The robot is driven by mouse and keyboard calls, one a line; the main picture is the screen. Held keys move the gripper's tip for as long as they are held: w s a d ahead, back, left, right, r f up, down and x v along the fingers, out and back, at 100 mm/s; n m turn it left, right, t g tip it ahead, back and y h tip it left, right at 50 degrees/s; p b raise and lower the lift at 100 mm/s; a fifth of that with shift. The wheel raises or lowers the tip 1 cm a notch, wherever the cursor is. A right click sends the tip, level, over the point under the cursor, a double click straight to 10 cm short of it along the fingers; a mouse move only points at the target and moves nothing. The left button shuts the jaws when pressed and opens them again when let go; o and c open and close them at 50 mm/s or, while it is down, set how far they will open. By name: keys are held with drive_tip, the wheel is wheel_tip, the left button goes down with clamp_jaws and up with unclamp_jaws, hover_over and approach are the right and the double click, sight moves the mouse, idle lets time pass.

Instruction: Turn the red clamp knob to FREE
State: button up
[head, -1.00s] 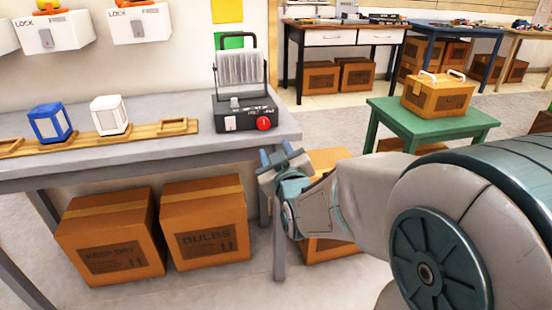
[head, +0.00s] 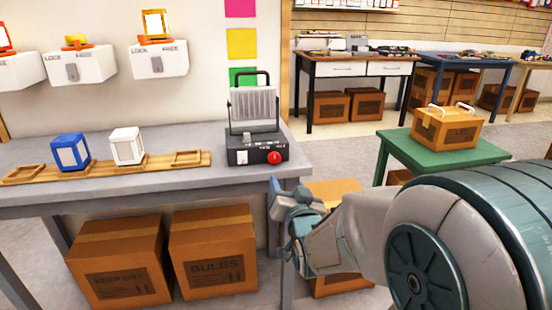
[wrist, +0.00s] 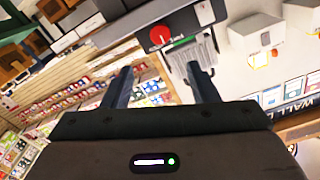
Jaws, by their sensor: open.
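The red knob (head: 274,157) is on the front right of a black box (head: 245,152) with a grey finned panel and a black handle. The box stands at the right end of the grey bench. The knob also shows near the top of the wrist view (wrist: 160,35), with small lettering beside it that I cannot read surely. My gripper (head: 290,188) is by the bench's right front corner, below and right of the knob in the head view. In the wrist view my gripper (wrist: 160,71) has its fingers apart and empty, with the knob beyond them.
White boxes marked LOCK and FREE (head: 160,62) hang on the wall. Cartons (head: 213,255) sit under the bench. A green table (head: 440,154) carries a carton.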

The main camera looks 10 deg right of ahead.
sight(276, 158)
drive_tip(key=w, duration=1.3)
drive_tip(key=shift+w, duration=0.4)
drive_tip(key=c, duration=1)
